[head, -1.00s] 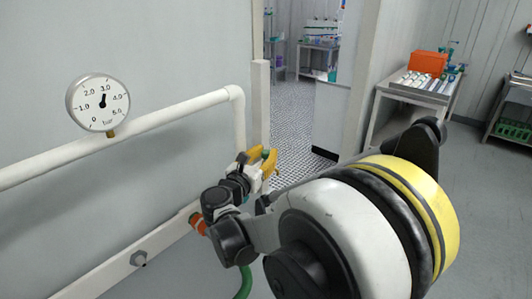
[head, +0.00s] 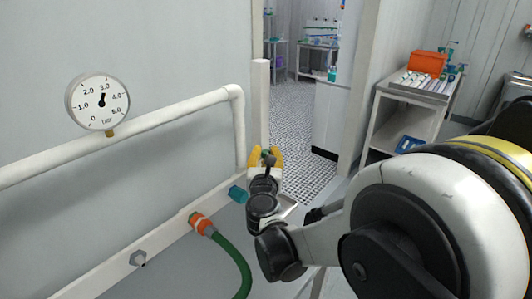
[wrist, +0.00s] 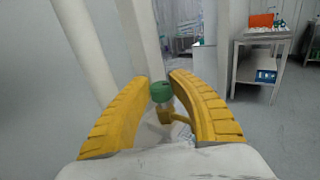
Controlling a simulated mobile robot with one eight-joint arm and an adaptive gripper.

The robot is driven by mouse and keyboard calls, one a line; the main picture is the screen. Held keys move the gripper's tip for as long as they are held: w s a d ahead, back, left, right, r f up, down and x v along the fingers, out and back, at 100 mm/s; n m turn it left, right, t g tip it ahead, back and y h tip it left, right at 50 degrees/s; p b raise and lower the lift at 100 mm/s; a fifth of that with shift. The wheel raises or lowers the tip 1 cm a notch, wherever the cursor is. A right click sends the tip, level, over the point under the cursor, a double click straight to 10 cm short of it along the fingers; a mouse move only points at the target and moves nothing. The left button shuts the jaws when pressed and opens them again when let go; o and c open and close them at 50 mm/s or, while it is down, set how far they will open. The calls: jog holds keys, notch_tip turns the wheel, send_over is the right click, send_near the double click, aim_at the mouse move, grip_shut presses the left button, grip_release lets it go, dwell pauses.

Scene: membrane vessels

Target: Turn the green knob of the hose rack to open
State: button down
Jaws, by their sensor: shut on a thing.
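The green knob (wrist: 162,91) sits between the yellow fingertips of my gripper (wrist: 160,80) in the wrist view. A brass-coloured valve part (wrist: 172,115) shows just below it. In the head view, my gripper (head: 265,153) is at the end of the white rail by the wall corner, with a small dark green bit of the knob (head: 268,158) between its fingers. The fingers are shut on the knob. The knob's exact angle is too small to read. The hose rack's rail (head: 95,279) runs along the wall to the left.
A pressure gauge (head: 98,102) sits on the white pipe (head: 170,114). A cart (head: 405,128) with an orange box (head: 426,63) stands at the right.

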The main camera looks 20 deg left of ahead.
jog(key=n+g+y, duration=0.1)
jog(key=n+y, duration=0.1)
jog(key=y, duration=0.1)
jog(key=n+g+y, duration=0.2)
jog(key=shift+w+d+y, duration=0.1)
jog(key=shift+d+y, duration=0.1)
jog(key=shift+y, duration=0.2)
jog(key=n+g+y, duration=0.4)
jog(key=shift+w, duration=0.1)
jog(key=n+g+y, duration=0.1)
jog(key=n+g, duration=0.1)
jog(key=g, duration=0.1)
jog(key=n+g+y, duration=0.1)
jog(key=n+g, duration=0.1)
jog(key=g, duration=0.1)
jog(key=shift+a+y, duration=0.1)
jog(key=shift+y, duration=0.2)
jog(key=shift+n+g+y+p, duration=0.4)
jog(key=shift+n+g, duration=1.1)
jog(key=shift+g, duration=0.9)
jog(key=shift+n+g, duration=0.5)
jog(key=shift+g, duration=0.2)
jog(key=c, duration=1.2)
grip_release()
jog(key=shift+a, duration=0.1)
jog(key=shift+o, duration=0.2)
